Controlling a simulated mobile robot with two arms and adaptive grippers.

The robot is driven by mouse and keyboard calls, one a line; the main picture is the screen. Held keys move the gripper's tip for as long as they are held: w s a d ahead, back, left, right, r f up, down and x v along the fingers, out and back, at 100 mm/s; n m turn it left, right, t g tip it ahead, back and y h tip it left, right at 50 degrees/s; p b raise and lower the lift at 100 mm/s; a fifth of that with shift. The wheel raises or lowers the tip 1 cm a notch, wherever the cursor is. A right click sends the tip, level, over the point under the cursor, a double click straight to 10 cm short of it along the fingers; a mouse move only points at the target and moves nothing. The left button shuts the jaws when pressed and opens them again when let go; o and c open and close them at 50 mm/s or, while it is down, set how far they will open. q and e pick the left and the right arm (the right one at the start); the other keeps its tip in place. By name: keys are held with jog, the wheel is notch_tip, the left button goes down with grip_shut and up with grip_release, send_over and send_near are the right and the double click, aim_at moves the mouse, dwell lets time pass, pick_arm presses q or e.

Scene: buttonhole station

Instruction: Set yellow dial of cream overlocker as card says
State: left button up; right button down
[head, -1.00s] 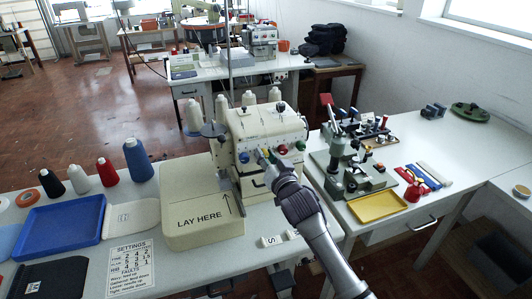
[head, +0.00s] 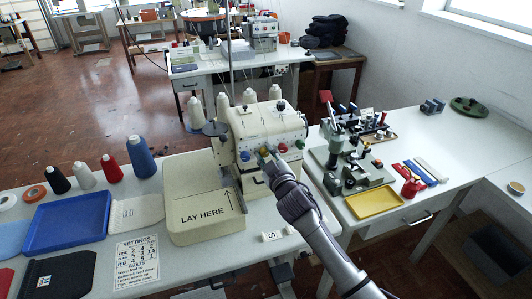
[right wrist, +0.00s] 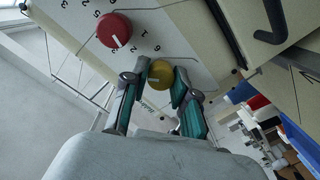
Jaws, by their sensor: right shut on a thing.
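The cream overlocker (head: 262,128) stands on the white table with blue, yellow, red and green dials on its front. The yellow dial (right wrist: 160,74) sits between the fingertips of my right gripper (right wrist: 160,80), which is shut on it; a pale pointer line shows on the dial. In the head view the right gripper (head: 266,158) reaches up to the machine's front and mostly hides this dial. The settings card (head: 136,262) lies on the table at the lower left, with rows of numbers too small to read surely. My left gripper is out of view.
The red dial (right wrist: 114,30) is close beside the yellow one. A cream "LAY HERE" plate (head: 206,212), blue tray (head: 68,224) and several thread cones stand left. A green press (head: 338,160) and yellow tray (head: 374,202) stand right.

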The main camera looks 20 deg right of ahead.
jog(key=n, duration=0.6)
jog(key=shift+h+p, duration=0.3)
jog(key=shift+p, duration=0.1)
jog(key=n, duration=0.6)
jog(key=shift+p, duration=0.35)
jog(key=n+p, duration=0.1)
jog(key=n, duration=0.5)
jog(key=shift+f+n, duration=0.1)
jog(key=shift+n, duration=0.2)
jog(key=n+p, duration=0.1)
jog(key=n, duration=0.4)
jog(key=shift+f+t, duration=0.1)
jog(key=shift+t, duration=0.2)
jog(key=shift+n, duration=0.4)
jog(key=c, duration=0.9)
grip_release()
